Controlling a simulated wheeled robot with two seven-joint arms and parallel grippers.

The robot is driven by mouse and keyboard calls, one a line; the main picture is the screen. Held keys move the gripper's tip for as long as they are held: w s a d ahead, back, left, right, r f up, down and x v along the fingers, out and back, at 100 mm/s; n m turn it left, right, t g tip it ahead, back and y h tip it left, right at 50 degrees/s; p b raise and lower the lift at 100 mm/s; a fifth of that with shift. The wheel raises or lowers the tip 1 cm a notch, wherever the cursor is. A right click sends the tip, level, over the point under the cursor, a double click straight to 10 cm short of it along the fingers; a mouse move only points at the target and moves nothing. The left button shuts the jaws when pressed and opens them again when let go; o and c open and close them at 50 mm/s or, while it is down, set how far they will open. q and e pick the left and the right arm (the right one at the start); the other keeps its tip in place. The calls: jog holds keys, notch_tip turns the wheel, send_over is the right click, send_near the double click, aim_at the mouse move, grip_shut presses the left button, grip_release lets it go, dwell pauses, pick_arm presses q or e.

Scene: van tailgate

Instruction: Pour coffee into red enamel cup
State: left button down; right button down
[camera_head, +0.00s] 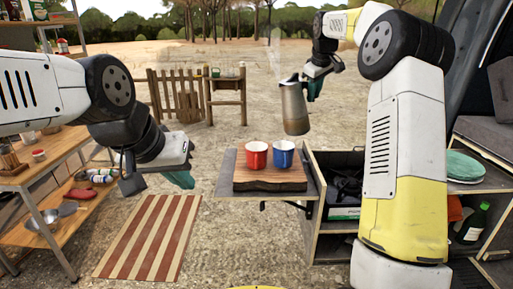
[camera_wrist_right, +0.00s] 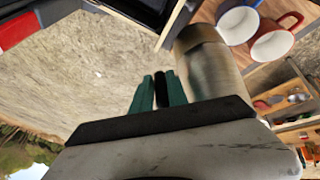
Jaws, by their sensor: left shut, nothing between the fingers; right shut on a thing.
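The red enamel cup (camera_head: 256,155) stands upright on a wooden board on the shelf, beside a blue cup (camera_head: 283,153). My right gripper (camera_head: 311,84) is shut on the handle of a metal coffee pot (camera_head: 294,106), held in the air above and behind the blue cup, slightly tilted. In the right wrist view the pot (camera_wrist_right: 208,62) is beside the green fingers (camera_wrist_right: 160,92), with the red cup (camera_wrist_right: 277,37) and blue cup (camera_wrist_right: 238,22) at the upper right. No coffee stream shows. My left gripper (camera_head: 181,180) is shut and empty, left of the board.
The wooden board (camera_head: 270,184) lies on a grey shelf (camera_head: 226,182) of the van unit. A green bottle (camera_head: 474,222) and green plates (camera_head: 463,166) are at right. A wooden table (camera_head: 62,150) stands at left. A striped mat (camera_head: 150,238) lies on the ground.

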aim_at(296, 103)
jog(key=a+h, duration=0.1)
jog(key=s+a+r+t+h, duration=0.1)
jog(key=shift+a+n+h+p, duration=0.2)
jog(key=shift+n+h+p, duration=0.1)
jog(key=shift+n, duration=0.1)
jog(key=shift+s+a+f+t+h, duration=0.45)
jog(key=shift+a+f+t+h, duration=0.3)
jog(key=shift+a+h, duration=0.1)
jog(key=shift+s+a+f+n+t+h+p, duration=0.15)
jog(key=shift+a+f+n+t+h+p, duration=0.25)
jog(key=shift+f+h+p, duration=0.25)
jog(key=shift+a+p, duration=0.1)
jog(key=shift+p, duration=0.3)
jog(key=shift+s+a+t+h+p, duration=0.15)
jog(key=shift+a+t+h+p, duration=0.15)
jog(key=shift+h+p, duration=0.3)
jog(key=shift+a+f+n+p, duration=0.1)
jog(key=shift+f+n+p, duration=0.15)
jog(key=shift+n+p, duration=0.1)
jog(key=shift+s+a+f+t+h+p, duration=0.3)
jog(key=shift+a+t+h+p, duration=0.1)
jog(key=shift+t+h+p, duration=0.2)
